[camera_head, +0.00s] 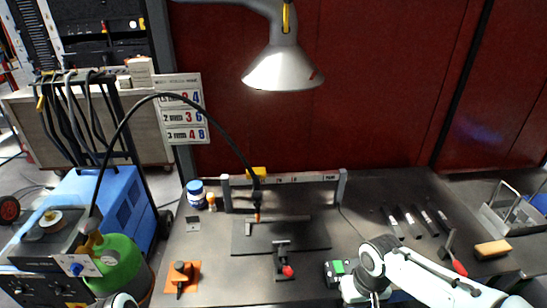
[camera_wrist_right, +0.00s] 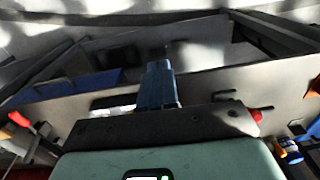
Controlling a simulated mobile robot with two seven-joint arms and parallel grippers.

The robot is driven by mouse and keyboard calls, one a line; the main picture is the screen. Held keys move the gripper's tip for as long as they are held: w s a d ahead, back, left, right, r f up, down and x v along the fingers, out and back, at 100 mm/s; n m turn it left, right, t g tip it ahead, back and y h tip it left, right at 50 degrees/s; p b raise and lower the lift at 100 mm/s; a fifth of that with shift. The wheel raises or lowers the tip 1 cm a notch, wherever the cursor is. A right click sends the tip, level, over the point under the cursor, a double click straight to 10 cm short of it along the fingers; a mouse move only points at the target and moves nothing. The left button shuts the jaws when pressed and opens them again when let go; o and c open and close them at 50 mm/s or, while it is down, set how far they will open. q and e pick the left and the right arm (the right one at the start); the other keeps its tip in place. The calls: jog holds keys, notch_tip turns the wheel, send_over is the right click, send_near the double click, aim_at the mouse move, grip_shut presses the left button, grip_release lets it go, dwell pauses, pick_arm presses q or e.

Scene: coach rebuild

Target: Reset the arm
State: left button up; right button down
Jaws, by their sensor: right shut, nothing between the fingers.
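My right arm (camera_head: 430,277) comes in from the lower right in the head view and bends down at the bottom edge. Its fingers are not clear there. In the right wrist view my right gripper (camera_wrist_right: 160,82) shows as a blue-grey pair of fingers, shut with nothing between them. It points away from the camera, over blurred grey surfaces. Only a small white and dark piece of my left arm (camera_head: 122,300) shows at the bottom edge of the head view. My left gripper is out of view.
A dark workbench (camera_head: 370,215) holds a welding fixture (camera_head: 280,236), an orange block (camera_head: 182,276), a blue-white jar (camera_head: 195,193) and several dark tools (camera_head: 408,220). A brush (camera_head: 492,249) and a grey tote (camera_head: 510,214) lie right. A lamp (camera_head: 283,68) hangs above.

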jog(key=a+f+y, duration=0.2)
jog(key=f, duration=0.5)
jog(key=a+f+y, duration=0.2)
jog(key=a+f, duration=0.1)
jog(key=f, duration=0.5)
pick_arm(q)
jog(key=shift+w, duration=0.35)
pick_arm(e)
jog(key=s+a+f+m, duration=0.1)
jog(key=s+f+m, duration=0.4)
jog(key=s+f, duration=1.3)
notch_tip(320, 180, down, 3)
jog(key=shift+a+r+g+h, duration=0.15)
jog(key=shift+a+g+h, duration=0.15)
jog(key=shift+g, duration=0.1)
